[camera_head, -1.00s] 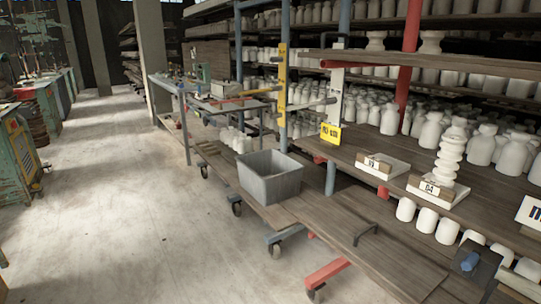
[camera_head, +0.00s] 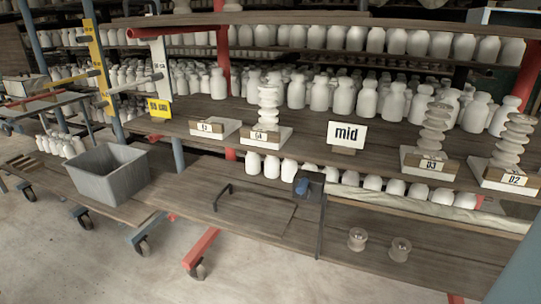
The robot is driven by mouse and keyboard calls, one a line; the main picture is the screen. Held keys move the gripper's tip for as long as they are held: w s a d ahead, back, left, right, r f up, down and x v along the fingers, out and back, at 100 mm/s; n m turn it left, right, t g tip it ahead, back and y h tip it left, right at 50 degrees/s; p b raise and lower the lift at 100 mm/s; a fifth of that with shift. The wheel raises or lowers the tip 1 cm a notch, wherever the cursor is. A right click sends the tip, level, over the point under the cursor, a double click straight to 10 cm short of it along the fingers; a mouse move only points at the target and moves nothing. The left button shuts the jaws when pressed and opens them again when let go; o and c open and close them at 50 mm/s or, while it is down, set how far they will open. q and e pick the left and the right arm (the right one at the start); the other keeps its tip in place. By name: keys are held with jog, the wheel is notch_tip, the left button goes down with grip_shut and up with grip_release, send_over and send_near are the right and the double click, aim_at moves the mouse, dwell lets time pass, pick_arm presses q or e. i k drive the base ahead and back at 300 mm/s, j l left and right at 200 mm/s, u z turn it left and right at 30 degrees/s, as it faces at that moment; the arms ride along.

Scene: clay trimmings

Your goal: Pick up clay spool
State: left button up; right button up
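Two small grey-beige spool-shaped pieces stand on the lower wooden shelf at the right: a left one (camera_head: 357,239) and a right one (camera_head: 400,249). They stand apart from each other. On the shelf above, spool-like stacks of pale rounded discs stand on labelled bases: a white stack (camera_head: 268,108) on the base marked 04, a greyer stack (camera_head: 434,131) on the base marked 03, and another greyer stack (camera_head: 512,141) on the base marked 02. I cannot tell which is the clay spool of the task. Neither gripper is in view.
An empty labelled base (camera_head: 214,127) is left of the white stack. A grey bin (camera_head: 120,182) sits on the lower shelf at left. A red wheeled foot (camera_head: 201,247) juts onto the open floor.

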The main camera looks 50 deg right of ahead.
aim_at(400, 249)
jog(key=z, duration=2.65)
jog(key=i+l+u, duration=0.1)
jog(key=i+u, duration=0.15)
jog(key=i, duration=0.25)
jog(key=i+l+u, duration=0.3)
jog(key=i, duration=0.15)
jog(key=j, duration=0.1)
